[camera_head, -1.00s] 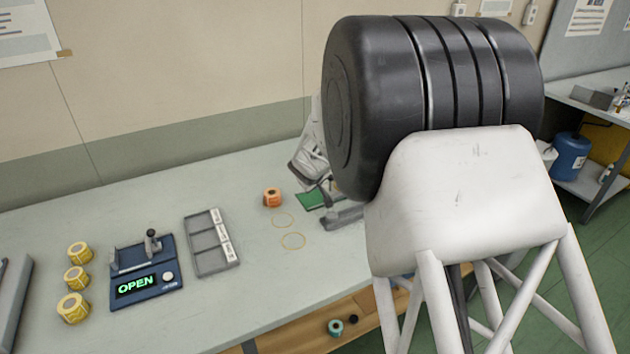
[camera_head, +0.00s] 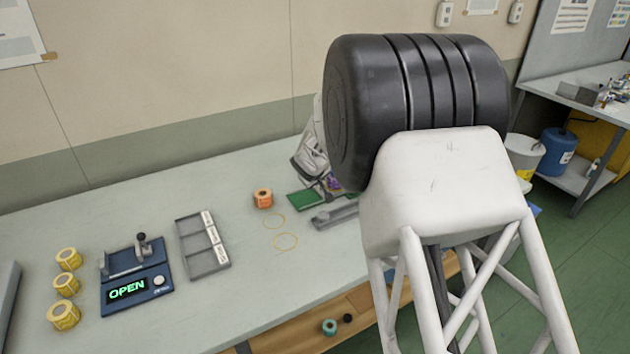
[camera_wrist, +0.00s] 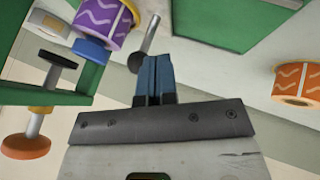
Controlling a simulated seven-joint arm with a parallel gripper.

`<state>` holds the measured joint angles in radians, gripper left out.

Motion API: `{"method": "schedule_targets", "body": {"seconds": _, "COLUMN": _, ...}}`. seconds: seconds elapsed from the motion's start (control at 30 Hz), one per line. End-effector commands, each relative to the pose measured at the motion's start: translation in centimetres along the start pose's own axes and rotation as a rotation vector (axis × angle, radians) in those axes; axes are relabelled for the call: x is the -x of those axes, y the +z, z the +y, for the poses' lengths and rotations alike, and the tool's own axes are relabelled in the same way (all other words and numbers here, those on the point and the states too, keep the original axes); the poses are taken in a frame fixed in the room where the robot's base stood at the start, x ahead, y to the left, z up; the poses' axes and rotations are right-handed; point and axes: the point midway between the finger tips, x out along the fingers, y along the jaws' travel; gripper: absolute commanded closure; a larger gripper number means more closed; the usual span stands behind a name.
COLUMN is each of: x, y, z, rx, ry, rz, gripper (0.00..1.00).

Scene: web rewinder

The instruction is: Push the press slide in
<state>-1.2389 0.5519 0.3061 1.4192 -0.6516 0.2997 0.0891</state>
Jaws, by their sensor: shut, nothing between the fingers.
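A blue press-like device (camera_head: 135,278) stands on the table at the left in the head view, with a lit "OPEN" display. A grey bar and an upright black knob (camera_head: 141,238) sit on its back part; I take these for the slide. My gripper (camera_wrist: 156,60) is shut and empty in the wrist view, its blue fingers together. It is well to the right of the blue device. In the wrist view a grey rod with a black end (camera_wrist: 137,63) and a purple roll (camera_wrist: 100,22) are near the fingertips. My arm hides the fingertips in the head view.
A green frame (camera_wrist: 75,97) with an orange knob (camera_wrist: 27,146) is left of my fingers. An orange roll (camera_head: 263,198), a grey tray (camera_head: 203,246) and several yellow rolls (camera_head: 66,285) lie on the table (camera_head: 300,285). Bare table separates the tray from the orange roll.

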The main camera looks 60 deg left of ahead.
Motion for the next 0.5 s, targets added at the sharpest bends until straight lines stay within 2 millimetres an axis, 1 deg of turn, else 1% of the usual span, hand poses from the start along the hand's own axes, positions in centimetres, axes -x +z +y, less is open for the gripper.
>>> {"method": "schedule_targets", "body": {"seconds": 0.17, "x": -0.2, "y": 0.1, "z": 0.5, "rx": -0.001, "ry": 0.0, "rz": -0.001, "gripper": 1.0}}
{"method": "schedule_targets", "body": {"seconds": 0.4, "x": -1.4, "y": 0.9, "z": 3.5, "rx": -0.002, "ry": 0.0, "rz": -0.001, "gripper": 1.0}}
{"method": "schedule_targets", "body": {"seconds": 0.5, "x": -1.6, "y": 1.0, "z": 4.2, "rx": -0.001, "ry": 0.001, "rz": 0.0, "gripper": 1.0}}
